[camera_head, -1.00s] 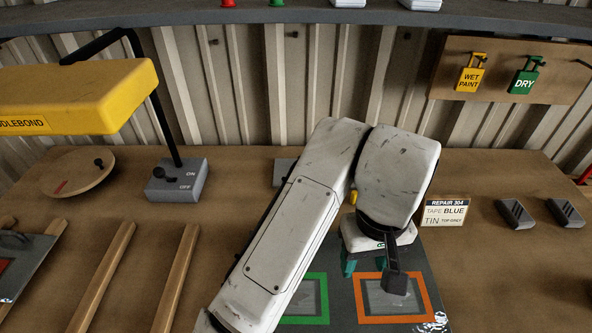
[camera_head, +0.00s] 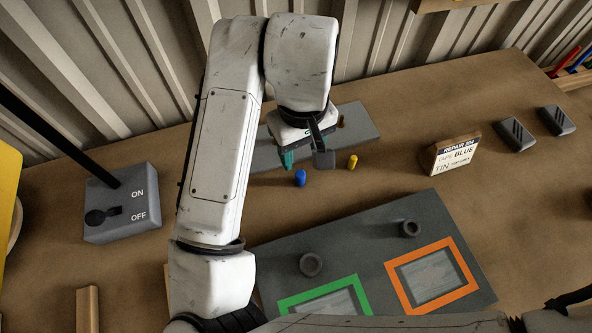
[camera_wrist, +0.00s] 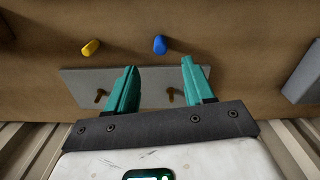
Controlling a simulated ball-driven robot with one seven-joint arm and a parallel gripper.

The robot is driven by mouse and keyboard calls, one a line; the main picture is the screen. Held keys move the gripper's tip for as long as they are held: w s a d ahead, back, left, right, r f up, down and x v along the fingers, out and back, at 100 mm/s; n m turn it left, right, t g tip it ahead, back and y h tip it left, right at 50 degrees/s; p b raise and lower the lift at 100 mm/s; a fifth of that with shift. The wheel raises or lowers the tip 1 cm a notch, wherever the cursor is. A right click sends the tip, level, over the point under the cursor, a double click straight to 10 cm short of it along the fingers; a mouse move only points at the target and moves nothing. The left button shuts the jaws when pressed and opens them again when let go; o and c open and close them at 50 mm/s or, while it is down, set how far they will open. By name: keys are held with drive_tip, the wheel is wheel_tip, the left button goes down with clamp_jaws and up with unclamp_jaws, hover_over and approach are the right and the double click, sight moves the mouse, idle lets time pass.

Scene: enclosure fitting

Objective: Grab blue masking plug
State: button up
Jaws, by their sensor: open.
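The blue masking plug (camera_head: 300,178) stands on the brown bench just in front of a grey plate. In the wrist view the blue plug (camera_wrist: 160,44) lies beyond my fingertips, between their lines and apart from both. My gripper (camera_head: 304,158) has teal fingers and hangs over the grey plate, close behind the plug. In the wrist view my gripper (camera_wrist: 158,64) is open with nothing between its fingers. A yellow plug (camera_head: 352,161) stands to the right of the blue one, and it also shows in the wrist view (camera_wrist: 91,47).
A grey board (camera_head: 345,238) with green and orange frames lies in front. An ON/OFF switch box (camera_head: 122,204) stands left. Corrugated wall is behind.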

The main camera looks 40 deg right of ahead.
sight(300, 173)
drive_tip(key=shift+w+f, duration=0.1)
drive_tip(key=shift+f, duration=3.75)
drive_tip(key=shift+c, duration=0.5)
clamp_jaws()
